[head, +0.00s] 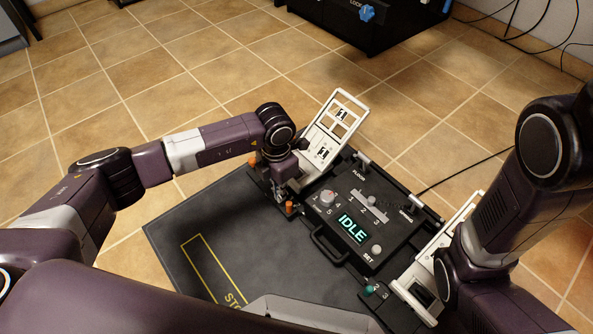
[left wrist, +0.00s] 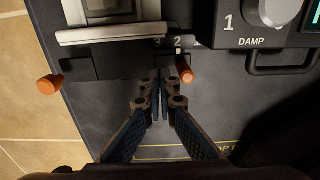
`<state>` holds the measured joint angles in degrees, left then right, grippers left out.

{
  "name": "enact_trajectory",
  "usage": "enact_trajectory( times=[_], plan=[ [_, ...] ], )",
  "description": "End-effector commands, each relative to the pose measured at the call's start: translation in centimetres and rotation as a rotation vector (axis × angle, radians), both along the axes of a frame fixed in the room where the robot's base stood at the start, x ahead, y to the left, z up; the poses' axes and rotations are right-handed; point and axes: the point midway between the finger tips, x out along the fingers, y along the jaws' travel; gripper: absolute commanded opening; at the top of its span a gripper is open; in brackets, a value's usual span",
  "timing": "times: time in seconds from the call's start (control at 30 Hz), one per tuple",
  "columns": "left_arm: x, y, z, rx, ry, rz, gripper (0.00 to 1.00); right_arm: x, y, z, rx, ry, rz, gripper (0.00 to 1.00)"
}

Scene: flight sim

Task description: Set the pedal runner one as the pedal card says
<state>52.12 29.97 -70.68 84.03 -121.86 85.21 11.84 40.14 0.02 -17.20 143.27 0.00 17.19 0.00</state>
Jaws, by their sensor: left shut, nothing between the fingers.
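The pedal unit (head: 340,262) lies on the floor with a white left pedal (head: 318,130) tilted up and a right pedal (head: 410,287) partly behind my right arm. In the left wrist view, the left pedal's pale base (left wrist: 110,36) is at the top. Orange pegs (head: 289,206) (head: 252,158) stand by it; the near one (left wrist: 186,70) is just right of my left fingertips. My left gripper (left wrist: 159,78) is shut and empty over the dark plate. It shows at the left pedal's foot in the head view (head: 281,190). My right gripper's fingers do not show. I see no readable pedal card.
The panel has a display (head: 353,229) reading IDLE, a DAMP dial (head: 327,198), a slider (head: 371,200) and a SET button (head: 376,249). A teal peg (head: 369,290) stands near the right pedal. A black mat (head: 195,225) lies in front. A dark box (head: 350,25) stands behind.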

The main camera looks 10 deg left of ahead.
Motion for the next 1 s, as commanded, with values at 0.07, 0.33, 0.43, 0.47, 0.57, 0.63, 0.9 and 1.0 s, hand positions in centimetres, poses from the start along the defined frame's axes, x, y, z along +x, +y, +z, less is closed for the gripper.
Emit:
enact_trajectory(
  times=[0.07, 0.33, 0.43, 0.47, 0.57, 0.63, 0.9, 1.0],
  plan=[
    [0.0, 0.0, 0.0, 0.000, 0.000, 0.000, 0.00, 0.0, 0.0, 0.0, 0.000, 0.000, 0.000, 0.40],
    [0.0, 0.0, -0.4, 0.000, 0.000, 0.000, 0.00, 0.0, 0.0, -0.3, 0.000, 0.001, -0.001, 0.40],
    [0.0, 0.0, -0.7, 0.000, 0.000, 0.000, 0.00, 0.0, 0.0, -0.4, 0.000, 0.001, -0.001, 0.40],
    [0.0, 0.0, -0.8, 0.000, 0.000, 0.000, 0.00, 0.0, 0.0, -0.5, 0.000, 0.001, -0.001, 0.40],
    [0.0, 0.0, -1.1, 0.000, 0.000, 0.000, 0.00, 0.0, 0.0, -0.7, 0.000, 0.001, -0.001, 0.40],
    [0.0, 0.0, -1.3, 0.000, 0.000, 0.000, 0.00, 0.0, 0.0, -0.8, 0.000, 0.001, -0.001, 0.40],
    [0.0, 0.0, -2.1, 0.001, 0.001, 0.000, 0.00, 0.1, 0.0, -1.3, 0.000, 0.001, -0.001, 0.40],
    [0.0, 0.0, -2.2, 0.000, 0.000, 0.000, 0.00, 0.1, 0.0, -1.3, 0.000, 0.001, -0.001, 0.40]
  ],
)
